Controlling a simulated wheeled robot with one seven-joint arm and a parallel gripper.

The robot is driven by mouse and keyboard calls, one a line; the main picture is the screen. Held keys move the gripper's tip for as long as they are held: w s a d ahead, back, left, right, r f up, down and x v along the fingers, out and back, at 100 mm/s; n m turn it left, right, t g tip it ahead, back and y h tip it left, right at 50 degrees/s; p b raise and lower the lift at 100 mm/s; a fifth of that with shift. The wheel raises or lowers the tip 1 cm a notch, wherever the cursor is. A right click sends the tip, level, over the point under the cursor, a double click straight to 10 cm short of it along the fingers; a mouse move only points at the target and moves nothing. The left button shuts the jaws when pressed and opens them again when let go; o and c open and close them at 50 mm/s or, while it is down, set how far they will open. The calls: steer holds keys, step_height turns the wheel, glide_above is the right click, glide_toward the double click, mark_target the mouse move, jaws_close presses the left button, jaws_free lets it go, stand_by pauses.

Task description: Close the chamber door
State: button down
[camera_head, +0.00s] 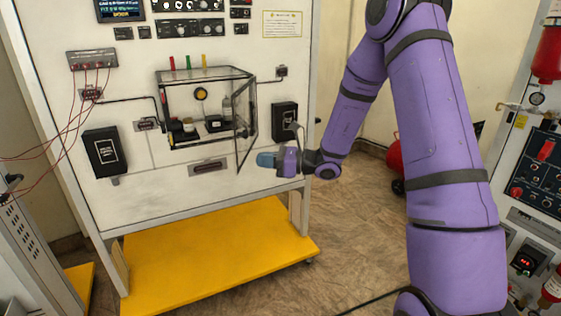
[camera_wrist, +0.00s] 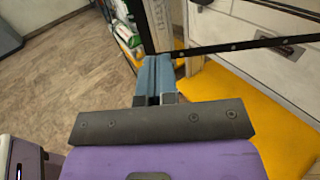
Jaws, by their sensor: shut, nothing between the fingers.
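The chamber (camera_head: 205,73) is a clear box with dark edges on the front of the white panel, with small items inside. Its door (camera_head: 246,128), a clear pane in a dark frame, stands open at the right side, swung out from the panel. My gripper (camera_head: 262,160) is shut and empty, its blue fingers just right of the door's lower part. In the wrist view, the shut fingers (camera_wrist: 154,66) point at a dark framed bar (camera_wrist: 255,42), which looks like part of the door. I cannot tell whether they touch it.
A black box (camera_head: 284,118) is mounted on the panel right of the door. Another black box (camera_head: 105,151) is on the left, with red wires (camera_head: 75,125) above it. A yellow base shelf (camera_head: 210,250) lies below. Open floor (camera_head: 350,225) is to the right.

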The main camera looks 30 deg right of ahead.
mark_target(239, 158)
steer(key=shift+x, duration=2.55)
steer(key=shift+a, duration=0.1)
